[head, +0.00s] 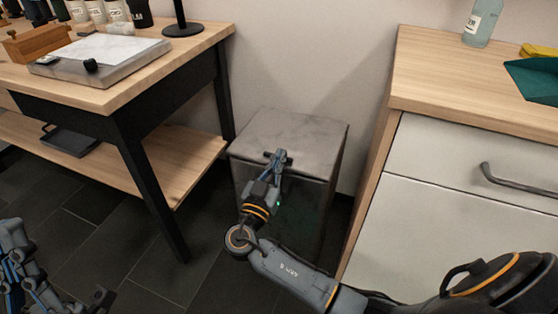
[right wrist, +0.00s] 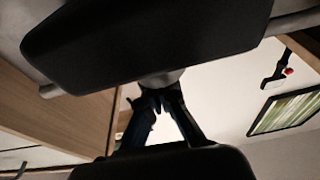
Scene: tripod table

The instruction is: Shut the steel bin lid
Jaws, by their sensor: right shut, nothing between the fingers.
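The steel bin (head: 318,210) stands on the floor between the wooden table and the cabinet. Its grey lid (head: 300,132) lies flat on top and looks shut; my gripper and arm hide part of the front edge, so a small gap there cannot be ruled out. My right gripper (head: 276,156) is shut and empty, with its fingertips at the lid's front edge; I cannot tell whether they touch. In the right wrist view its fingers (right wrist: 160,98) come together, and no bin is clear there. My left gripper (head: 25,275) is at the bottom left corner, partly cut off, away from the bin.
The cabinet (head: 450,205) closely flanks the bin on the right. Dark floor tiles lie open in front.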

